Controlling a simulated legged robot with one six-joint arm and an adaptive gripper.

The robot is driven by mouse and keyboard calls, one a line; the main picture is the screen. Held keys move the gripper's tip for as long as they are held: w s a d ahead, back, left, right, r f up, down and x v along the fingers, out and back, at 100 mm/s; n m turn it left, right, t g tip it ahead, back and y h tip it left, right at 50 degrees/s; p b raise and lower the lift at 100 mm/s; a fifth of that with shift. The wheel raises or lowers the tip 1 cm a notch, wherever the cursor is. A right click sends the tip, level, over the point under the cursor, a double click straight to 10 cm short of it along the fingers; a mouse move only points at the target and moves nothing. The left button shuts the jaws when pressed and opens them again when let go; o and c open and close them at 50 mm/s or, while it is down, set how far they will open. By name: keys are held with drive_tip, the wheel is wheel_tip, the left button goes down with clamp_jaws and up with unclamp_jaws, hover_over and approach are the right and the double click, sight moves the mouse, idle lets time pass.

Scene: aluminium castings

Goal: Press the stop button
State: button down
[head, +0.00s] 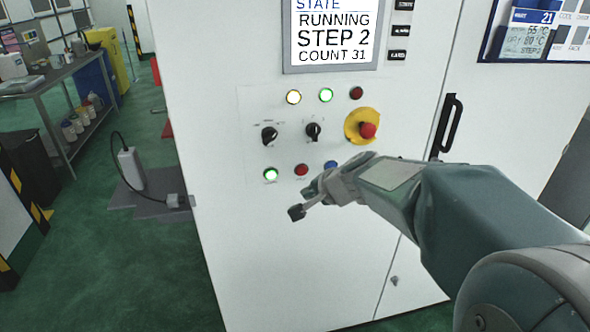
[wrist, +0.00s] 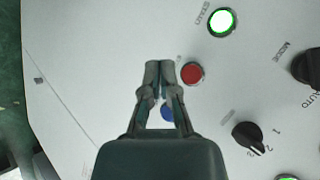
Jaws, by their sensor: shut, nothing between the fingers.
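A small round red button (head: 301,170) sits in the lower row of the white cabinet's panel, between a lit green button (head: 270,174) and a blue button (head: 331,165). Its label is too small to read. My gripper (head: 303,202) is shut and empty, just below the red button in the head view. In the wrist view the closed fingertips (wrist: 159,70) lie just left of the red button (wrist: 192,73), apart from it in the picture. The blue button (wrist: 167,112) shows partly between the fingers. I cannot tell the gap to the panel.
Above are two black selector knobs (head: 313,131), indicator lamps (head: 326,95) and a red mushroom button (head: 368,130) on a yellow base. The screen (head: 334,35) reads RUNNING, STEP 2, COUNT 31. A black door handle (head: 445,127) stands out at right.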

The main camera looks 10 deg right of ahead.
sight(302, 170)
drive_tip(key=w, duration=0.5)
drive_tip(key=shift+w+d, duration=0.2)
drive_tip(key=shift+d, duration=0.05)
drive_tip(key=shift+d, duration=0.35)
drive_tip(key=shift+a, duration=0.2)
drive_tip(key=shift+d, duration=0.1)
idle(0.5)
drive_tip(key=shift+w, duration=0.1)
drive_tip(key=shift+w+r, duration=0.1)
drive_tip(key=shift+w, duration=0.15)
